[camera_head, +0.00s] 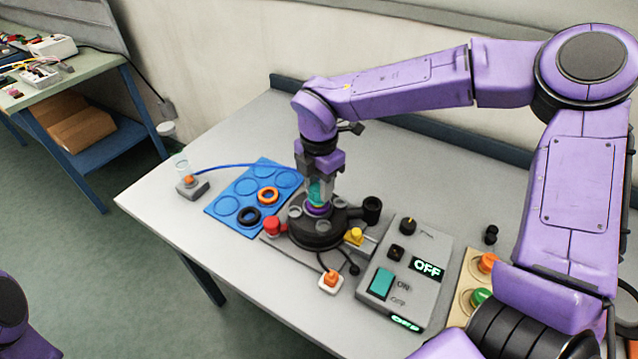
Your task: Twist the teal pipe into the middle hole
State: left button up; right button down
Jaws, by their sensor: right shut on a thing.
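The teal pipe (318,191) stands upright above the middle of a dark round base (317,232). My right gripper (319,180) points straight down and is shut on the pipe's upper part. A purple ring (318,209) shows around the pipe's lower end, at the base's middle hole. The hole itself is hidden, so I cannot tell how deep the pipe sits. My left gripper is out of view; only a purple part of my left arm shows at the lower left edge.
A blue mat (222,207) with an orange ring (268,196) and a black ring (248,217) lies left of the base. A control box (404,283) reading OFF stands to the right. The table's front left is clear.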

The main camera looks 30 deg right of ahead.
jog(key=shift+f, duration=0.3)
dwell(0.4)
grip_release()
dwell(0.5)
jog(key=shift+r, duration=0.1)
jog(key=shift+r+p, duration=2.3)
jog(key=shift+r, duration=1.15)
